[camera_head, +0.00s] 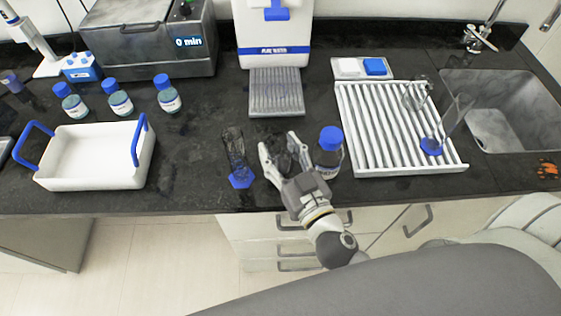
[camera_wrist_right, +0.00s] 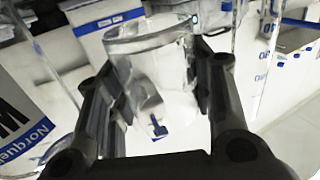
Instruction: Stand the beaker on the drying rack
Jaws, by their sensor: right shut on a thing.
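A clear glass beaker (camera_wrist_right: 150,75) stands between the two dark fingers of my right gripper (camera_wrist_right: 158,95) in the right wrist view. In the head view the right gripper (camera_head: 279,147) is over the counter's front, shut on the beaker (camera_head: 284,156), which is partly hidden and hard to see against the dark top. I cannot tell whether it touches the counter. The white slatted drying rack (camera_head: 378,130) lies to the right of the gripper. My left gripper is not in view.
A blue-capped bottle (camera_head: 329,152) stands close right of the gripper, a blue-footed cylinder (camera_head: 236,160) close left. The rack's right side holds glassware (camera_head: 415,97) and a blue-footed cylinder (camera_head: 432,147); its left slats are clear. A sink (camera_head: 500,110) lies beyond, a white tray (camera_head: 92,178) far left.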

